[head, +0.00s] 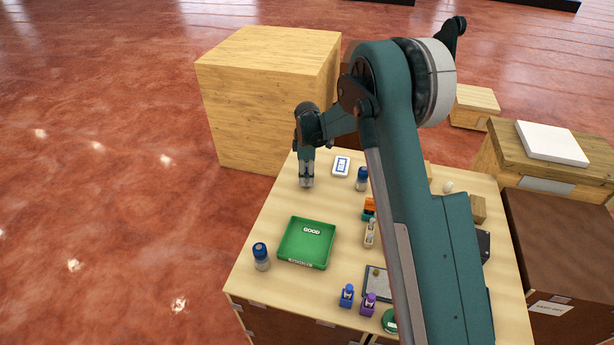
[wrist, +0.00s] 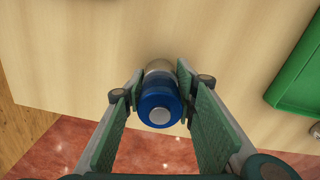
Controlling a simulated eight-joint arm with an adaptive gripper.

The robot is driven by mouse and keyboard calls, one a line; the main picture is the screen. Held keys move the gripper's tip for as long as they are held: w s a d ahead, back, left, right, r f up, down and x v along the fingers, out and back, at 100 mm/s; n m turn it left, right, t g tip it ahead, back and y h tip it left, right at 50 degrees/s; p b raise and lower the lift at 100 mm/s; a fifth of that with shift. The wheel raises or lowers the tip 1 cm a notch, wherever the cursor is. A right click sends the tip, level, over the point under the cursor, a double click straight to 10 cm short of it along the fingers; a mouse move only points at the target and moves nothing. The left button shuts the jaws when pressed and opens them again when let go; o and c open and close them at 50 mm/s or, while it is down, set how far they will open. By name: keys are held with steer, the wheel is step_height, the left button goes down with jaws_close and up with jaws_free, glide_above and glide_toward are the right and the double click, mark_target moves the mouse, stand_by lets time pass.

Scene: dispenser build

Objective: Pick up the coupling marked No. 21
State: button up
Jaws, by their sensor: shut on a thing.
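My gripper (head: 306,183) is at the far left part of the table, pointing down. In the wrist view my gripper (wrist: 160,82) is shut on a blue-topped cylindrical piece (wrist: 158,103) with a silver end and a pale body. I cannot read any number on it, so I cannot tell if it is No. 21. Its height over the table is unclear. Two similar blue-topped pieces stand upright in the head view: one at the tray's left (head: 261,257), one right of the gripper (head: 361,179). Their markings are not readable.
A green tray (head: 282,256) labelled GOOD lies nearer on the table. A white and blue card (head: 341,166) is right of the gripper. Blue (head: 347,296) and purple (head: 369,304) items stand at the front. A large wooden box (head: 262,100) stands behind. My arm hides part of the table.

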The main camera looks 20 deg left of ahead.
steer(key=shift+r, duration=0.1)
steer(key=shift+r+b, duration=0.75)
steer(key=shift+r, duration=4.2)
